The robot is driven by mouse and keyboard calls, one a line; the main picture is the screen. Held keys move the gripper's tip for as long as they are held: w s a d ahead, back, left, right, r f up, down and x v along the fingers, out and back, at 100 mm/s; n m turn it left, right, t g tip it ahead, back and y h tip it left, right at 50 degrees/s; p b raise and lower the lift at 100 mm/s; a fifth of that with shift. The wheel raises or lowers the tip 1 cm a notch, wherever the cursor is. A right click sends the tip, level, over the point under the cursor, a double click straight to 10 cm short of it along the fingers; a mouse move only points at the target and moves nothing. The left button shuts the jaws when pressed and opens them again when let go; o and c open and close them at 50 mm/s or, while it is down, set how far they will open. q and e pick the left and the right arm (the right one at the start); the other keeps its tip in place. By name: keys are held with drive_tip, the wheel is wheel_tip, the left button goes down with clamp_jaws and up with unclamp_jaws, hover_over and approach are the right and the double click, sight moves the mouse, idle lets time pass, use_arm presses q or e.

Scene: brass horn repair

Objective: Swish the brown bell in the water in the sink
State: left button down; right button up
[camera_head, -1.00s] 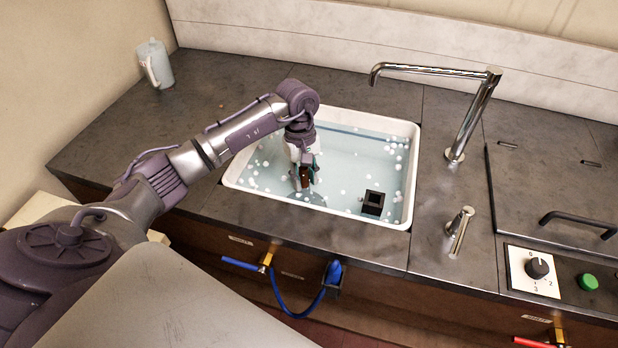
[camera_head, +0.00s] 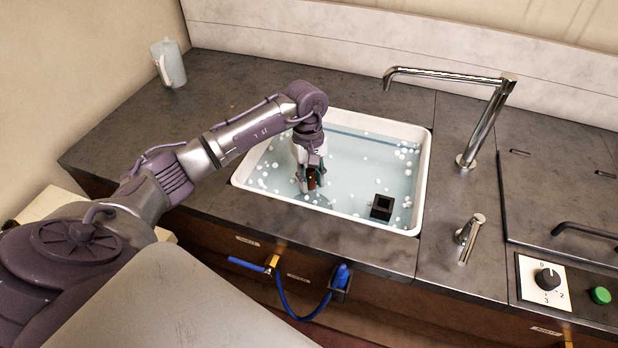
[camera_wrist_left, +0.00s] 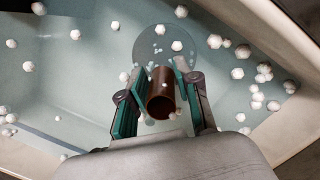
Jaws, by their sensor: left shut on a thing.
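The brown bell (camera_head: 312,178), a short tube-like piece, is held in my left gripper (camera_head: 311,182) over the near left part of the sink (camera_head: 424,180). Pale blue water (camera_head: 350,165) with white floating bubbles fills the sink. How far the bell dips into the water is hard to tell. My right gripper is not in view.
A black square block with a hollow (camera_head: 382,207) is in the sink's near right corner. A chrome faucet (camera_head: 485,125) stands right of the sink. A pale jug (camera_head: 170,64) stands at the back left. The dark counter (camera_head: 130,130) is clear between jug and sink.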

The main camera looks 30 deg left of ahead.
use_arm(q)
drive_tip(key=shift+w+d, duration=0.15)
drive_tip(key=shift+d, duration=0.4)
drive_tip(key=shift+w+d, duration=0.15)
drive_tip(key=shift+d, duration=0.35)
drive_tip(key=shift+a, duration=0.15)
drive_tip(key=shift+s+a+b, duration=0.2)
drive_tip(key=shift+a+b, duration=0.1)
drive_tip(key=shift+a, duration=0.4)
drive_tip(key=shift+s+a+b, duration=0.2)
drive_tip(key=shift+a+b, duration=0.05)
drive_tip(key=shift+a, duration=0.4)
drive_tip(key=shift+r, duration=0.1)
wheel_tip(320, 180, up, 25)
drive_tip(key=p, duration=1.3)
idle(1.0)
